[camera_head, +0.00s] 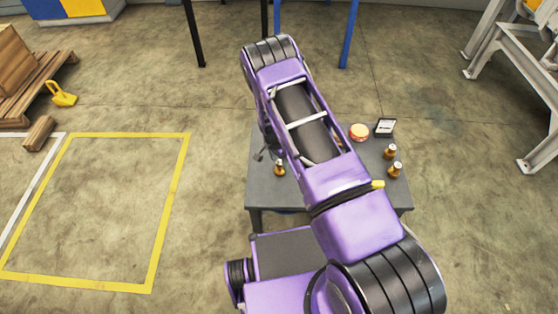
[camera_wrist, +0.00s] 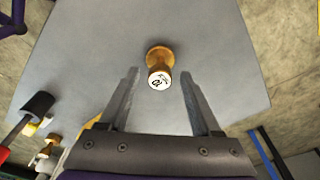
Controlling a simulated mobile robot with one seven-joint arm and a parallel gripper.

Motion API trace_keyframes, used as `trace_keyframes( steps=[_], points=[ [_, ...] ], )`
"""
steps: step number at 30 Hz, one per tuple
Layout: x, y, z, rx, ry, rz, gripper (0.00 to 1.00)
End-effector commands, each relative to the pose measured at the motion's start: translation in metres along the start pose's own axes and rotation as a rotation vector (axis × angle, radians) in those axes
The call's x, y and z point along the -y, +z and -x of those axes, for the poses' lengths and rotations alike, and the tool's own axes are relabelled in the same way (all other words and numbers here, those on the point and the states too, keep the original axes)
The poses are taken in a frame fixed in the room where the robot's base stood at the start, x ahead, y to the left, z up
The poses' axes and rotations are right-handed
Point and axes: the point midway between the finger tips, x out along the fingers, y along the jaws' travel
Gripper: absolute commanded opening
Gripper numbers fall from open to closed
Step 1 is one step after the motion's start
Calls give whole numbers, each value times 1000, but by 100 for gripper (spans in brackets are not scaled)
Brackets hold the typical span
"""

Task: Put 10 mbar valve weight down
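A brass valve weight (camera_wrist: 159,55) with a white label on top stands on the grey table (camera_wrist: 90,45) in the wrist view. The marks on its label are too small to read surely. My gripper (camera_wrist: 160,72) is open, with one finger on each side of the weight and a visible gap on both sides. The weight appears between and slightly beyond the fingertips, not clasped. In the head view a brass weight (camera_head: 279,169) stands on the table's left part, beside my arm. My gripper is mostly hidden behind my arm there.
Two more brass weights (camera_head: 390,152) (camera_head: 396,169) stand at the table's right side. The table around the left weight looks clear.

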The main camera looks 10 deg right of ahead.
Motion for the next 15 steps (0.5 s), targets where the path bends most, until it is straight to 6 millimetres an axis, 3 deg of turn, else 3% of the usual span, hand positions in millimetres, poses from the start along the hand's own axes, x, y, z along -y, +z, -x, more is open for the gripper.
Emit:
trace_keyframes(
  steps=[8, 15],
  points=[
    [0, -1, 8, -1, -1, 0, 65],
    [2, -1, 58, -1, -3, 0, 65]
  ],
)
